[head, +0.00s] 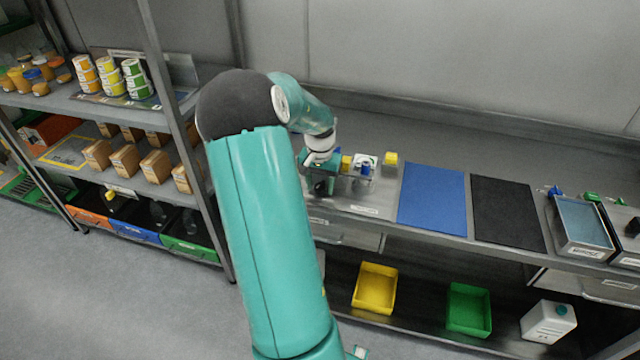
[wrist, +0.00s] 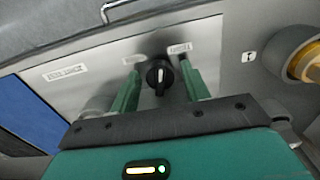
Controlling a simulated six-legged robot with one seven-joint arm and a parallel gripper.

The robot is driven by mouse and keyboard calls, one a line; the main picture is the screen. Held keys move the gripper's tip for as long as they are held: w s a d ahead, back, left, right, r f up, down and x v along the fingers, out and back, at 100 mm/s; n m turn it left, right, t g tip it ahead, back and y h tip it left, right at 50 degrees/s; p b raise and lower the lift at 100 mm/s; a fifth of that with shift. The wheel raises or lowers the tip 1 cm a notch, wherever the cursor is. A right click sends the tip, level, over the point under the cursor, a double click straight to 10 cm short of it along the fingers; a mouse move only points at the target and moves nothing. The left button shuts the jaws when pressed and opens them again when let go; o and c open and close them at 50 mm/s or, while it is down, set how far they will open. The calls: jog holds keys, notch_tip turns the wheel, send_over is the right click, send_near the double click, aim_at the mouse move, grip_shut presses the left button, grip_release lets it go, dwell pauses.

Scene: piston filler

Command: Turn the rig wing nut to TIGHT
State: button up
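In the wrist view a black wing nut (wrist: 159,77) with a white mark sits on a grey metal plate. In the head view my gripper (head: 320,183) is over the rig at the shelf's left part, and my arm hides much of that area; the wing nut cannot be made out there.
A blue mat (head: 432,198) and a black mat (head: 507,213) lie to the right, both bare. A round brass-coloured part (wrist: 305,62) stands at the right in the wrist view. Yellow (head: 375,288) and green bins (head: 468,309) sit below.

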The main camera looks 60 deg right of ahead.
jog(key=c, duration=0.8)
jog(key=shift+o, duration=0.2)
jog(key=shift+m, duration=2.9)
jog(key=o, duration=1)
jog(key=shift+w, duration=0.1)
